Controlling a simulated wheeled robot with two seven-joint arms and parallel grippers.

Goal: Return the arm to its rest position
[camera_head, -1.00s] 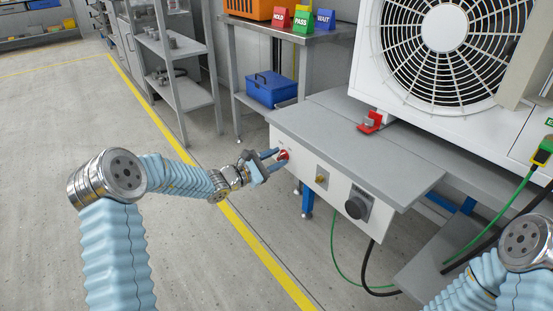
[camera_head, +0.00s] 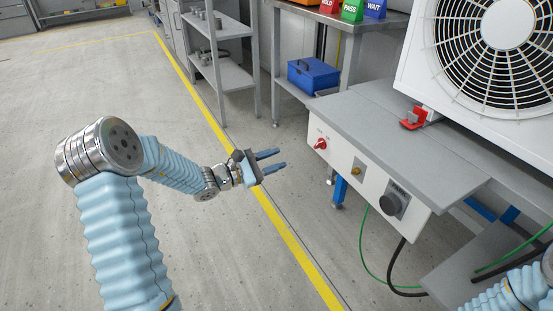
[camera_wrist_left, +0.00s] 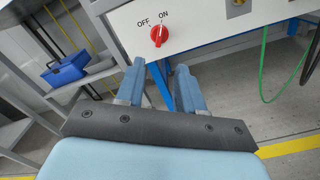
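My left arm comes in from the left in the head view. My left gripper (camera_head: 277,160) is open and empty, with its two blue fingers apart, short of the white control panel (camera_head: 345,165). In the left wrist view the gripper (camera_wrist_left: 160,85) points at the panel's underside. The red switch (camera_head: 320,144) is clear of the fingers; in the left wrist view the red switch (camera_wrist_left: 159,36) points toward ON. My right arm (camera_head: 520,290) shows only in part at the lower right; its gripper is out of view.
The grey bench (camera_head: 400,130) carries a white fan unit (camera_head: 480,70) and a red clamp (camera_head: 413,118). A blue toolbox (camera_head: 313,75) sits on a shelf behind. Green and black cables hang below the panel. The floor left of the yellow line (camera_head: 215,125) is clear.

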